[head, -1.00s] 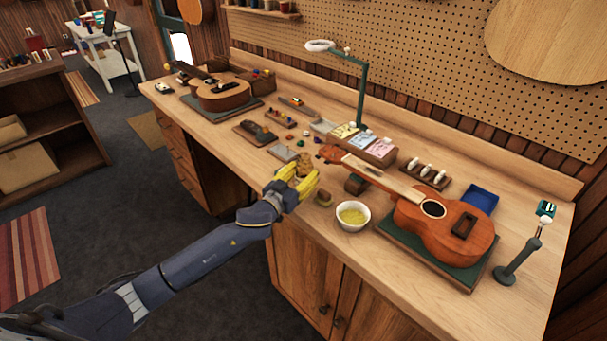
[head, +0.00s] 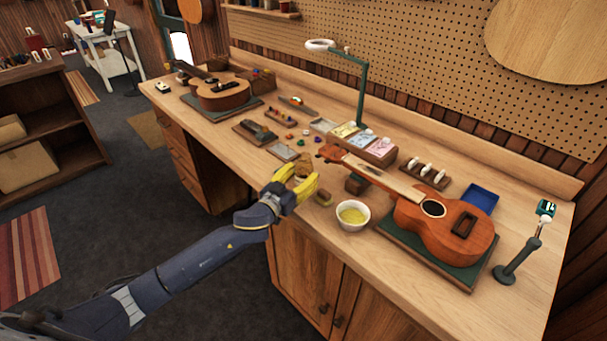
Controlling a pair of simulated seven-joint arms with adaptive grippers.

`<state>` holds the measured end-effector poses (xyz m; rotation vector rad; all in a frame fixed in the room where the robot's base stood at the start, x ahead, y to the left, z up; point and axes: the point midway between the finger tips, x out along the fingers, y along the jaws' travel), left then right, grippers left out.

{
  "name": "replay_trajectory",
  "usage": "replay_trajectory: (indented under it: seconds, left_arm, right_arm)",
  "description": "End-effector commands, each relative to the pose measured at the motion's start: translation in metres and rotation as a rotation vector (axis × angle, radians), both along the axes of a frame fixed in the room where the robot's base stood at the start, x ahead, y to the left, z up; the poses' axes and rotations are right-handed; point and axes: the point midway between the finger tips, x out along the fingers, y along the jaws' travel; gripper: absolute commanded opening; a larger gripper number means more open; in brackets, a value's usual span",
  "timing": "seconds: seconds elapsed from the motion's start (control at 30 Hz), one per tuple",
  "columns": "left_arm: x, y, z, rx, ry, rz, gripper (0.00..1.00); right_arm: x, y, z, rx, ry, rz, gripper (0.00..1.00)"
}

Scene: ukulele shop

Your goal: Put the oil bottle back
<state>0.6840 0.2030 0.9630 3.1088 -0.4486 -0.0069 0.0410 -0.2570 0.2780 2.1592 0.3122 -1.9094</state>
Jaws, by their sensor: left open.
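My left gripper (head: 303,181), with yellow fingers, is open over the front edge of the workbench (head: 400,297). A small amber-brown object (head: 304,168) stands just beyond and between its fingertips, partly hidden by them. It may be the oil bottle, but it is too small and covered to be sure. I see no contact between it and the fingers. No other clear oil bottle shows. My right gripper is not in view.
A ukulele (head: 450,225) lies on a green mat. A green lamp (head: 362,90) stands behind. Small parts lie left of the lamp.

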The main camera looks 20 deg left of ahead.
Motion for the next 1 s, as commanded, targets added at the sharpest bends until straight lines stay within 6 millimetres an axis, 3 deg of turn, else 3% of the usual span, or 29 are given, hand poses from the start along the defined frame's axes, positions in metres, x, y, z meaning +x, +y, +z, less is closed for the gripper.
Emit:
replay_trajectory:
  seconds: [0.5,0.73,1.0]
  left_arm:
    - [-0.077,0.023,0.0,0.001,0.001,0.0,0.57]
    - [-0.096,0.029,0.001,0.0,0.0,0.001,0.57]
    - [-0.104,0.031,0.001,0.001,-0.001,0.0,0.57]
  right_arm:
    - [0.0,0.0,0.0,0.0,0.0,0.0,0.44]
    - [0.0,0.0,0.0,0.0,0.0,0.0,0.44]
    - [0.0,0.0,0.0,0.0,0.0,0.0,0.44]
